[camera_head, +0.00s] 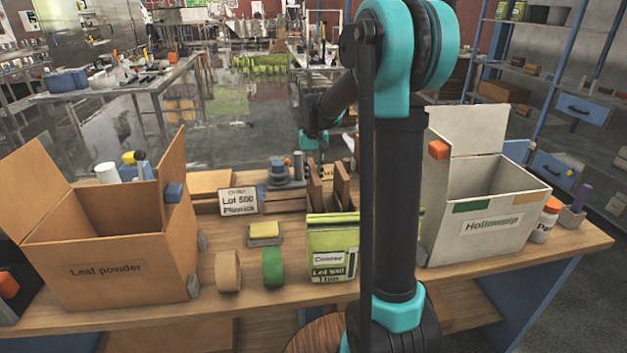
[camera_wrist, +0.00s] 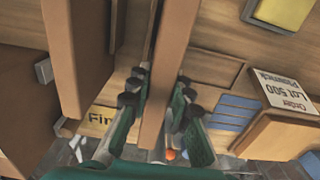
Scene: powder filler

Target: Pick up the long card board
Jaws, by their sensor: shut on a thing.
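In the wrist view, my gripper (camera_wrist: 158,106) has its dark-tipped green fingers on either side of an upright brown cardboard strip (camera_wrist: 167,72) and is shut on it. A second brown board (camera_wrist: 77,55) stands to the left of the fingers, apart from them. In the head view, two brown boards (camera_head: 314,186) (camera_head: 342,184) stand upright behind a green pouch (camera_head: 332,240), which hides their lower parts. I cannot tell from this view which one is held. My forearm and the boards hide the fingertips there.
An open brown box (camera_head: 110,275) labelled "Leaf powder" stands left, and an open white box (camera_head: 485,235) stands right. A lot sign (camera_head: 239,201), a yellow-topped block (camera_head: 264,234) and two rolls (camera_head: 228,270) (camera_head: 273,267) sit between. The wooden bench (camera_head: 205,318) has little free room.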

